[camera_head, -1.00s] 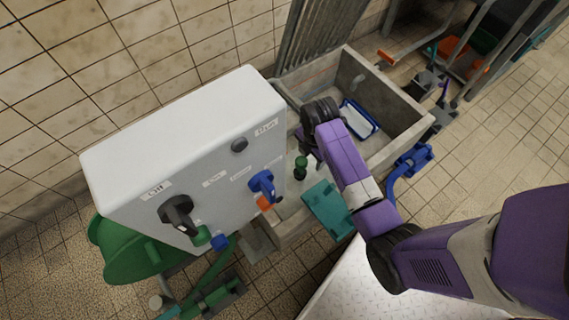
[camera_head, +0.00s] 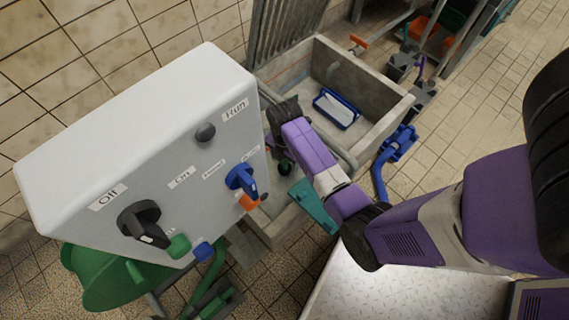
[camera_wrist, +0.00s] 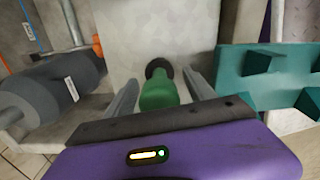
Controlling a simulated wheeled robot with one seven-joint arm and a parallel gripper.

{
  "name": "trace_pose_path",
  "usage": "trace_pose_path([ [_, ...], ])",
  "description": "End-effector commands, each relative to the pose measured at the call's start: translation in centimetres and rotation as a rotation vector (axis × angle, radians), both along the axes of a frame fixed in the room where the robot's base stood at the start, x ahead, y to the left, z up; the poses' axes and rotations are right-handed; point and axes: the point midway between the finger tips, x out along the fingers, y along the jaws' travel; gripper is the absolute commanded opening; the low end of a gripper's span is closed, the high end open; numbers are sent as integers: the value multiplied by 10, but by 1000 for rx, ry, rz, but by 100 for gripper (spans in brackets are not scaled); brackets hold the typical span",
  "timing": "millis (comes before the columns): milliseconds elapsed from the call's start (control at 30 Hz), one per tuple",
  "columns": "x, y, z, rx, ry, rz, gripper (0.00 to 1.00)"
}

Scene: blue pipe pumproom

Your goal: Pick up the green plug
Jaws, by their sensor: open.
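The green plug (camera_wrist: 158,92) has a dark round end. In the head view only a small part of the plug (camera_head: 285,168) shows below my wrist, and my gripper is mostly hidden there by the purple arm.
A white control box (camera_head: 150,150) with knobs stands close on the left. A teal block (camera_wrist: 262,75) is right of my gripper, and a dark grey cylinder (camera_wrist: 55,88) is left. A stone basin (camera_head: 375,115) holding a blue-rimmed tray (camera_head: 337,108) stands behind.

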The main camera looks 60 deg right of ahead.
Motion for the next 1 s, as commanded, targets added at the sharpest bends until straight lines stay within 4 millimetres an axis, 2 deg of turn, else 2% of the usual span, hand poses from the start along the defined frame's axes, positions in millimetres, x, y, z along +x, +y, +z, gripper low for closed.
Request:
trace_pose_path([
  [167,1,0,1,0,-1,0,63],
  [400,1,0,1,0,-1,0,16],
  [500,0,0,1,0,-1,0,0],
  [767,1,0,2,0,-1,0,0],
  [1000,1,0,22,-2,-4,0,0],
])
